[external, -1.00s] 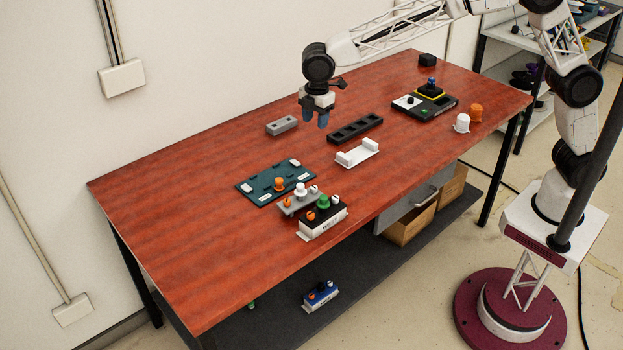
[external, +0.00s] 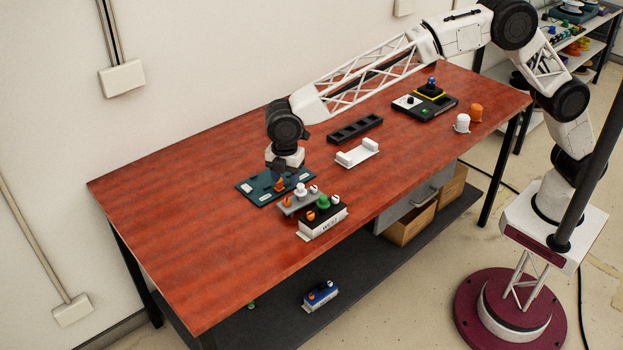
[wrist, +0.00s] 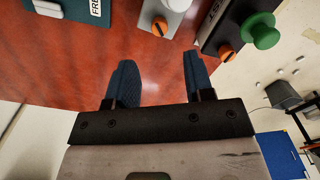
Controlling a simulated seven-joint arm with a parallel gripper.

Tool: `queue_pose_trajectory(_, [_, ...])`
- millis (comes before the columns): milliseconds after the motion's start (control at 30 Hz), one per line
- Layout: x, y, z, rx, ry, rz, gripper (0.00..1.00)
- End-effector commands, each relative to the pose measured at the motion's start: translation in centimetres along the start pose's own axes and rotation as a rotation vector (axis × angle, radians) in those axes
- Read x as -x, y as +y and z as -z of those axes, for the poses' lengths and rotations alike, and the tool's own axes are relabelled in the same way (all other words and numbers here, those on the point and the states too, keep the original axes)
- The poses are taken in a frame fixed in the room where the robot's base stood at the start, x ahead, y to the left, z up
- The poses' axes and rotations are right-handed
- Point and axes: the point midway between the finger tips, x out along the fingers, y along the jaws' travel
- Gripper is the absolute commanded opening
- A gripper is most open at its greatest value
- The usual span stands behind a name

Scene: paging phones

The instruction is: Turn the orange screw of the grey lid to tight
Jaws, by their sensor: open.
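The grey lid (external: 303,205) lies on the table with a white knob (external: 300,189) in its middle. Its orange screw (external: 287,202) is at the left end, and a white screw (external: 314,189) is at the other end. My gripper (wrist: 160,76) is open and empty, apart from the lid. In the external view, my gripper (external: 284,174) hovers over the teal board, just behind the lid.
The teal board (external: 252,187) with an orange knob (external: 279,184) lies beside the lid. A white box (external: 322,224) with a green knob stands close in front. A white holder (external: 357,153) and black slotted rack (external: 355,128) stand farther right. The table's left part is clear.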

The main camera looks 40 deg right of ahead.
Motion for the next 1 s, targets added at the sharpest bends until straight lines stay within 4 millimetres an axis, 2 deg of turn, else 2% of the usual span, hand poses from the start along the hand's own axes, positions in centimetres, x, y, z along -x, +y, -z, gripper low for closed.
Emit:
queue_pose_trajectory(267, [-0.7, 0.0, 0.0, -0.001, 0.0, 0.0, 0.48])
queue_pose_trajectory(800, [-6.4, 0.0, -0.1, -0.001, 0.0, -0.001, 0.48])
queue_pose_trajectory(1000, [-7.6, 0.0, -0.1, -0.001, 0.001, -0.001, 0.48])
